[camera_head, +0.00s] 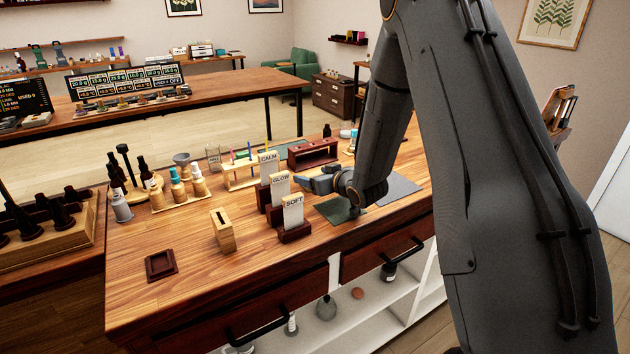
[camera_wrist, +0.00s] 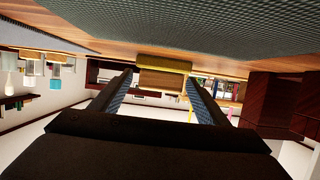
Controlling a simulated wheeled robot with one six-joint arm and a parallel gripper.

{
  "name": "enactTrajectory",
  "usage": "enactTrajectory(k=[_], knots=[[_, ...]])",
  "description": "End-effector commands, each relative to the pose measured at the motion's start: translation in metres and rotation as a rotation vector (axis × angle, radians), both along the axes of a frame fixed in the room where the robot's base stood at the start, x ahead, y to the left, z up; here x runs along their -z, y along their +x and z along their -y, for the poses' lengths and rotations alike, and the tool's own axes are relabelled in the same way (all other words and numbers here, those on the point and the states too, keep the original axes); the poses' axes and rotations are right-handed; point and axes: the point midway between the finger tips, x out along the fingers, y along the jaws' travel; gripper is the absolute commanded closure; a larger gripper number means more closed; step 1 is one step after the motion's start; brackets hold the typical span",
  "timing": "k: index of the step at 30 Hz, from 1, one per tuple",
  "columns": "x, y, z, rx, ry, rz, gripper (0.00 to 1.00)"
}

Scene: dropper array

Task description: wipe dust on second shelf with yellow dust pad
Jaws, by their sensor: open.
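My gripper (camera_head: 318,184) is low over the wooden counter, beside the label cards, with its jaws pointing left. In the wrist view, which looks upside down, my two fingers (camera_wrist: 160,88) are apart and nothing is held. A small block with a yellow base and a brown upper part (camera_wrist: 164,72) shows between and beyond the fingertips. It may be the yellow dust pad, but I cannot tell. I cannot pick it out in the head view. White open shelving (camera_head: 375,318) is under the counter. I cannot make out dust or tell which shelf is the second.
Card holders reading CALM, GLOW and SOFT (camera_head: 293,214) stand close to my gripper. A green mat (camera_head: 338,210) and grey mat (camera_head: 398,187) lie nearby. Drawer handles (camera_head: 390,256) stick out at the front. A grey vase (camera_head: 326,308) is below. The counter's front left is mostly clear.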

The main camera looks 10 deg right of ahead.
Motion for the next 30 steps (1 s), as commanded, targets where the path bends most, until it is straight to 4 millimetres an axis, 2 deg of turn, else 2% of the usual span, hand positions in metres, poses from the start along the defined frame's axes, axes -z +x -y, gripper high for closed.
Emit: enactTrajectory(k=[3, 4, 10, 12, 23, 30], knots=[[0.0, 0.0, 0.0, 0.0, 0.0, 0.0, 0.31], [0.0, 0.0, 0.0, 0.0, 0.0, 0.0, 0.35], [0.0, 0.0, 0.0, 0.0, 0.0, 0.0, 0.68], [0.0, 0.0, 0.0, 0.0, 0.0, 0.001, 0.75], [-0.005, 0.0, 0.0, 0.001, 0.0, 0.002, 0.76], [-0.027, 0.001, 0.0, 0.0, -0.001, 0.005, 0.76]])
